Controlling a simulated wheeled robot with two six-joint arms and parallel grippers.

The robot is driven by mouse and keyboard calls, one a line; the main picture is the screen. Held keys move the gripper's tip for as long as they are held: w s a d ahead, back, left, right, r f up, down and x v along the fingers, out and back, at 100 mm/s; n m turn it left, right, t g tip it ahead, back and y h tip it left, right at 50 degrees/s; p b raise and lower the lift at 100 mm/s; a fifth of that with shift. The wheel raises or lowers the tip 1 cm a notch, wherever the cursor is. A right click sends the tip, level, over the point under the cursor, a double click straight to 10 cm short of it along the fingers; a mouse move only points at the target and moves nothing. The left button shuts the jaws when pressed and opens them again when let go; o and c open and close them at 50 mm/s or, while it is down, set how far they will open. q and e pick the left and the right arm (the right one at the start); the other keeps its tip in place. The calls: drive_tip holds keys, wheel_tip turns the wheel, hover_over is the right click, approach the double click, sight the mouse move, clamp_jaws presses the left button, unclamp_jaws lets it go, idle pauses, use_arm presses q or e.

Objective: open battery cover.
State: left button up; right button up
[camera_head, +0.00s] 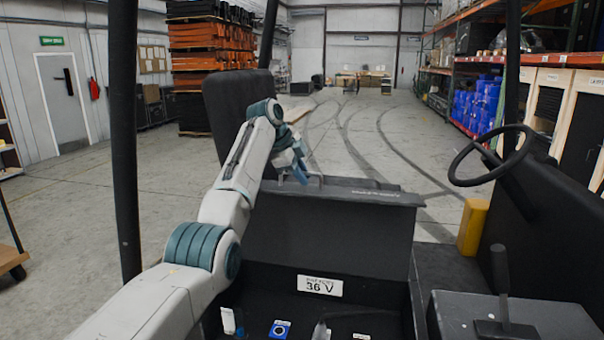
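The dark battery cover (330,238) stands raised in the middle of the view, with small white lettering along its upper lip. Below it is an open dark compartment with a white 36 V label (320,286) and a blue round part (280,329) near the bottom edge. My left gripper (303,180) is at the upper edge of the cover, left of its middle. It seems to touch the edge; its fingertips are too small and partly hidden to tell open from shut. My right gripper is not in view.
The vehicle's black seat (238,112) stands behind my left arm. A steering wheel (492,155), a yellow part (473,227) and a lever (501,280) are on the right. Black posts rise at left and right. Open warehouse floor lies beyond, with shelves along the right.

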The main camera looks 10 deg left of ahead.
use_arm(q)
drive_tip(key=shift+w+f, duration=0.1)
drive_tip(key=shift+f, duration=0.05)
drive_tip(key=shift+a, duration=0.1)
drive_tip(key=b+v, duration=0.5)
drive_tip(key=v, duration=0.6)
